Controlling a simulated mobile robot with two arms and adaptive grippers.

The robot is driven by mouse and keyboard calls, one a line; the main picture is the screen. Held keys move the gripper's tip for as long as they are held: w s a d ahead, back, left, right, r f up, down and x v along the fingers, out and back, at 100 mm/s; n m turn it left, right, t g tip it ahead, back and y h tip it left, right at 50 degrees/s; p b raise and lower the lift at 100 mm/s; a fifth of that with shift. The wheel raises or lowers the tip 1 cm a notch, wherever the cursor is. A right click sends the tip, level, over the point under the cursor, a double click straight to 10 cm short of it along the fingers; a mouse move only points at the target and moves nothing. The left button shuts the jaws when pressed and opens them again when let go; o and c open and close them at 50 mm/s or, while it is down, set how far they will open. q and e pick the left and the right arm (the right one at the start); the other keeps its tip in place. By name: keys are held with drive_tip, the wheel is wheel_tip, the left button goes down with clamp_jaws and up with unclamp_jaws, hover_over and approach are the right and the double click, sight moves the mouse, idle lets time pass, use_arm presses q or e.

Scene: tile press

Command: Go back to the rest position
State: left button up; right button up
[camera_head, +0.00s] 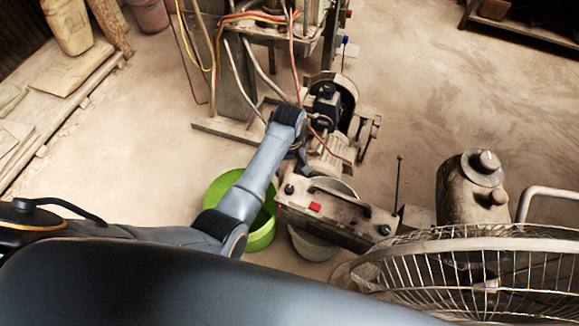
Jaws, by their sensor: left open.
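My left arm comes in from the left and reaches over a green bucket (262,228). It bends at a dark wrist near the motor unit. My left gripper (299,160) is small and dark below that wrist, partly hidden by the arm, and open. It is just above the back left end of a worn box (345,222) with a red button. I see nothing held in it. My right gripper is not in view.
A pale bucket (313,246) stands partly under the box. A motor with a wheel (338,95) and hanging cables are behind. A wire fan guard (480,262) and a dusty metal tank (470,195) fill the right. Bare floor (450,90) lies at the back right.

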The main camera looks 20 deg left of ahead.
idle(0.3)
use_arm(q)
drive_tip(key=s+a+r+m+t, duration=0.1)
drive_tip(key=s+a+m, duration=0.15)
drive_tip(key=s, duration=0.45)
drive_tip(key=s+a+r+m+t, duration=0.1)
drive_tip(key=s+a, duration=0.2)
drive_tip(key=s, duration=0.3)
drive_tip(key=s+r+m+t, duration=0.2)
drive_tip(key=s+r+m, duration=0.2)
drive_tip(key=s+r, duration=0.7)
wheel_tip(320, 180, down, 27)
drive_tip(key=s+g, duration=0.2)
drive_tip(key=s+a+f+g, duration=0.1)
drive_tip(key=s+a+f, duration=0.2)
drive_tip(key=s+f, duration=1.4)
drive_tip(key=shift+s, duration=0.2)
